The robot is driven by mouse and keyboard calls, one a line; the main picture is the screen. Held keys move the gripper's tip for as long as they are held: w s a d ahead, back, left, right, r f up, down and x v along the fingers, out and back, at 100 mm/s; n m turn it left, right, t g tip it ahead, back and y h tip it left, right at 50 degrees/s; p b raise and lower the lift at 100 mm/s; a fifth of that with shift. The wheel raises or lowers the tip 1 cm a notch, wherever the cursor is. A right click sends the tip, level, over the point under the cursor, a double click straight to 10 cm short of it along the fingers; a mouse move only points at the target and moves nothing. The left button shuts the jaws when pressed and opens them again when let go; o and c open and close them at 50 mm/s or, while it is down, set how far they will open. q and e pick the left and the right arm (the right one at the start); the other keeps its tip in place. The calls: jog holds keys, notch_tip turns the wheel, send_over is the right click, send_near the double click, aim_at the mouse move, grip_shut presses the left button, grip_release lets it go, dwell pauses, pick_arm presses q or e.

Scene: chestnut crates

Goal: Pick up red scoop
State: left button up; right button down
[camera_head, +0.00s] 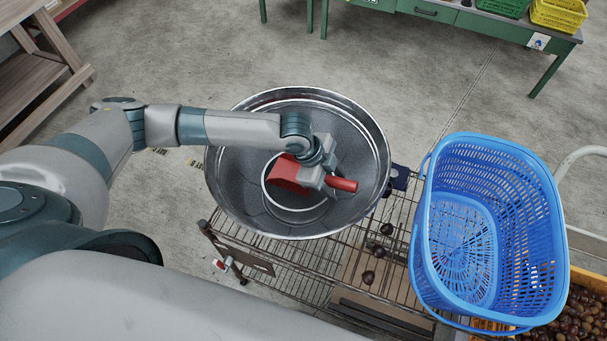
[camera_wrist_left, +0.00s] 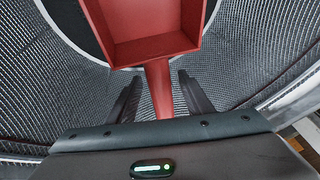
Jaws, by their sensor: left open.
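The red scoop (camera_head: 287,172) lies inside the large round metal bowl (camera_head: 226,190), with its handle pointing right in the head view. In the left wrist view the scoop's tray (camera_wrist_left: 150,30) is at the top and its handle runs down between the fingers. My left gripper (camera_head: 325,180) is down in the bowl over the handle. Its two fingers (camera_wrist_left: 160,95) stand apart on either side of the handle, with a gap visible on each side. Part of the scoop is hidden under the gripper in the head view. My right gripper is not in view.
A blue plastic basket (camera_head: 432,250) stands right of the bowl. Both are by a wire rack (camera_head: 290,262) holding a few chestnuts (camera_head: 368,277). A crate of chestnuts (camera_head: 585,280) is at the lower right. A green table (camera_head: 470,22) is at the back.

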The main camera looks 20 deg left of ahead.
pick_arm(q)
grip_shut()
jog(key=shift+r, duration=0.1)
notch_tip(320, 180, up, 9)
jog(key=b, duration=0.2)
jog(key=shift+f+b, duration=0.2)
jog(key=shift+b, duration=0.2)
jog(key=shift+r, duration=0.65)
